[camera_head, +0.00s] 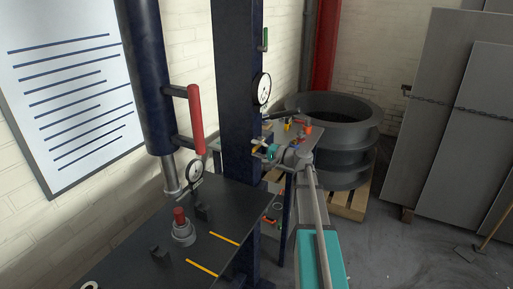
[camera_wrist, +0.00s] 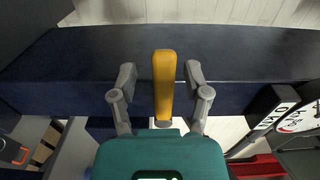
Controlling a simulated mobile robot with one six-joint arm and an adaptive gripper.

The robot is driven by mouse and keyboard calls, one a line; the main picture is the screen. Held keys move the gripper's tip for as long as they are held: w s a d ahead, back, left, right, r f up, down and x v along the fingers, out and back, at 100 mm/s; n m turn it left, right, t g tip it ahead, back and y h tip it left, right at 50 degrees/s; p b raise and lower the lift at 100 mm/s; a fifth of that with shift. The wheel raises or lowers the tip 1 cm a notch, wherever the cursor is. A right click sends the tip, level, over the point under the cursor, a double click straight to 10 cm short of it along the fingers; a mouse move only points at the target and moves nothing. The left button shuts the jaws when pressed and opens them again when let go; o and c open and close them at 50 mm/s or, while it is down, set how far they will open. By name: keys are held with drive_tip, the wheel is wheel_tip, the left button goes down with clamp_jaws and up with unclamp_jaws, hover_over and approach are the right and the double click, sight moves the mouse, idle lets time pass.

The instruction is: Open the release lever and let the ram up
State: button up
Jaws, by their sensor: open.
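A yellow lever (camera_wrist: 165,78) stands between the two fingers of my gripper (camera_wrist: 160,84) in the wrist view, with a gap on either side. My gripper is open and does not appear to touch it. In the head view my gripper (camera_head: 263,150) is beside the dark blue press column (camera_head: 238,110), and a small yellow part shows there, partly hidden by the fingers. The silver ram rod (camera_head: 170,178) extends below the blue cylinder (camera_head: 148,80). A dial gauge (camera_head: 262,88) is on the column; it also shows in the wrist view (camera_wrist: 300,118).
A red-topped stack (camera_head: 181,222) stands on the dark press table (camera_head: 140,235). Large grey rings (camera_head: 345,145) lie on a pallet behind. Grey panels (camera_head: 440,110) lean at right.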

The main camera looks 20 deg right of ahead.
drive_tip(key=shift+v, duration=1.2)
drive_tip(key=shift+v, duration=2.85)
drive_tip(key=shift+s, duration=0.1)
